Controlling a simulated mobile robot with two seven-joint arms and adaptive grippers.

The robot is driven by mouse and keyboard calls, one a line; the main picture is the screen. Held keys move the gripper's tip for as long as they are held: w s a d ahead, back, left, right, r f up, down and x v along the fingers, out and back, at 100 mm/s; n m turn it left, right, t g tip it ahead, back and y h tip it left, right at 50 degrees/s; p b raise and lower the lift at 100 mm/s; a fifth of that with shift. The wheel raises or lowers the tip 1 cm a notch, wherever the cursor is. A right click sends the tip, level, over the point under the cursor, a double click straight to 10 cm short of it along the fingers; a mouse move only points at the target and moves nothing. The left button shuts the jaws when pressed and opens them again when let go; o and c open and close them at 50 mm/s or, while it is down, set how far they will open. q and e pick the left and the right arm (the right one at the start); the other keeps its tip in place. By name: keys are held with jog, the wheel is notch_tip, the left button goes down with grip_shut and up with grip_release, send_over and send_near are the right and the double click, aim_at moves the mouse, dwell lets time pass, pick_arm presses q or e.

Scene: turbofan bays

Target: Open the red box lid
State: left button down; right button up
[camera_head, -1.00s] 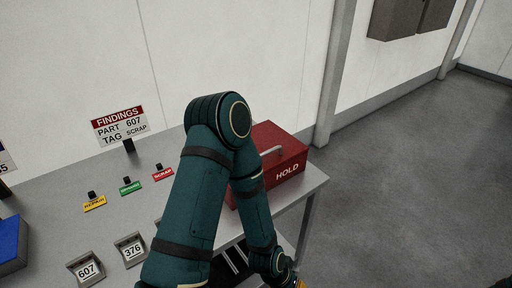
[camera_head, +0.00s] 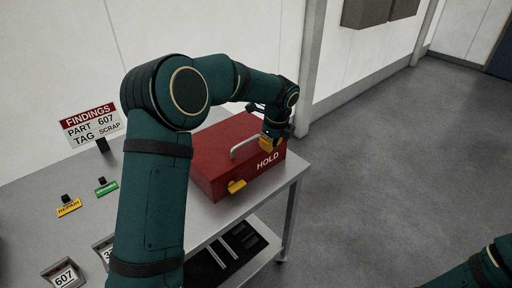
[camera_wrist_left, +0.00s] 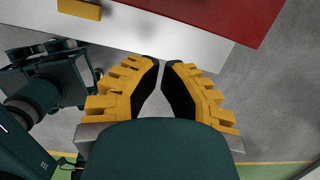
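The red box (camera_head: 215,172), marked HOLD, stands on the grey bench near its right end. Its lid looks closed, with a pale bar handle (camera_head: 245,147) on top. A yellow tab (camera_head: 237,187) sticks out at its front side. My left arm reaches over the box, and my left gripper (camera_head: 269,143) is at its right part, by the HOLD lettering. I cannot tell if it touches. In the left wrist view the yellow fingers (camera_wrist_left: 160,65) almost meet at the tips with nothing between them, and the red box (camera_wrist_left: 225,15) is beyond them. My right gripper is out of view.
The grey bench (camera_head: 205,217) holds a FINDINGS sign (camera_head: 93,124), yellow REPAIR (camera_head: 69,207) and green (camera_head: 107,187) labels, and a tray marked 607 (camera_head: 64,278). A lower shelf shows dark items (camera_head: 225,258). Open floor (camera_head: 390,160) lies to the right.

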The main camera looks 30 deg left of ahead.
pick_arm(q)
jog(key=m+y, duration=0.1)
send_near(254, 150)
notch_tip(254, 150, up, 2)
jog(key=d, duration=0.2)
jog(key=shift+m, duration=0.3)
jog(key=x, duration=0.3)
jog(key=b+x, duration=0.1)
jog(key=x, duration=0.2)
jog(key=a+b+x, duration=0.1)
jog(key=x, duration=0.2)
jog(key=shift+s+a+f, duration=0.1)
jog(key=shift+a+f, duration=0.05)
jog(key=shift+a, duration=0.05)
